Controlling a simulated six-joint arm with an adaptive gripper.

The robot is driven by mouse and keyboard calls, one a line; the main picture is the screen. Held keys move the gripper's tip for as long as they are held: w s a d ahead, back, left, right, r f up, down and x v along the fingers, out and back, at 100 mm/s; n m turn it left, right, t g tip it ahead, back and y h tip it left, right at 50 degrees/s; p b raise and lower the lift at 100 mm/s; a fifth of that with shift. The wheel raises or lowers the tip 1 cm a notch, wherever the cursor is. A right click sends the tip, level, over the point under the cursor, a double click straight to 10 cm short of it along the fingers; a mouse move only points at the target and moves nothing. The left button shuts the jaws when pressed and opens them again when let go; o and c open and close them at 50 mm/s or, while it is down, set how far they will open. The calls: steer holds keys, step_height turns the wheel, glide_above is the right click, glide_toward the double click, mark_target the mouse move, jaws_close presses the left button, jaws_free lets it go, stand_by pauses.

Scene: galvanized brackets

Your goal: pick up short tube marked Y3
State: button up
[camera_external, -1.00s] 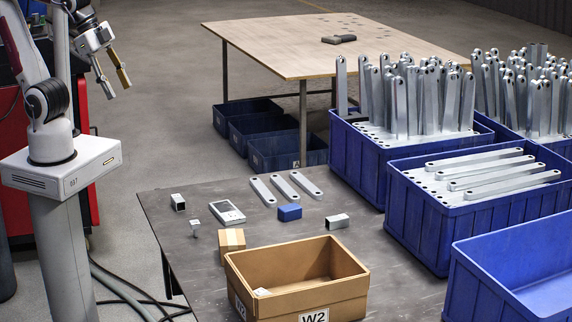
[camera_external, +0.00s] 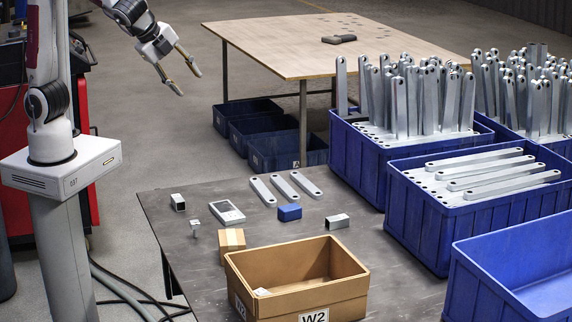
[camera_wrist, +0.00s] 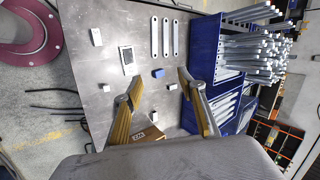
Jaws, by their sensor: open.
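Two short square metal tubes lie on the dark table: one at the left back (camera_external: 178,202) and one right of the small blue block (camera_external: 337,221). I cannot read a Y3 mark on either. In the wrist view, the left tube (camera_wrist: 96,37) is at upper left and the right one (camera_wrist: 172,87) lies just below the blue block, near the right finger. My gripper (camera_external: 190,84) is open and empty, high above the table's back left area. Its two fingers also frame the lower middle of the wrist view (camera_wrist: 159,80).
A brown W2 box (camera_external: 297,292) stands at the front beside a small carton (camera_external: 231,241). A handheld device (camera_external: 227,212), a small bolt-like part (camera_external: 195,229), a blue block (camera_external: 289,212) and flat brackets (camera_external: 284,190) lie nearby. Blue bins (camera_external: 420,225) line the right side.

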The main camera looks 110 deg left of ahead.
steer(key=w+a+f+m+t+y, duration=0.1)
steer(key=w+a+f+m, duration=0.25)
steer(key=w, duration=0.35)
steer(key=w+a+f+m+y, duration=0.2)
steer(key=w+f+m, duration=0.15)
steer(key=w, duration=0.45)
steer(key=w+a+f+m+t+y, duration=0.1)
steer(key=w+a+f+m, duration=0.2)
steer(key=w, duration=0.4)
steer(key=w+f+m+t, duration=0.1)
steer(key=w+f+m, duration=0.4)
steer(key=w+f, duration=0.5)
steer(key=m+t, duration=0.3)
steer(key=m, duration=0.2)
glide_toward(336, 218)
steer(key=x, duration=0.3)
steer(key=shift+r, duration=0.15)
steer(key=shift+w+a, duration=0.1)
steer(key=shift+a, duration=0.05)
steer(key=shift+x, duration=1.15)
steer(key=shift+a+h, duration=0.1)
steer(key=shift+h, duration=0.2)
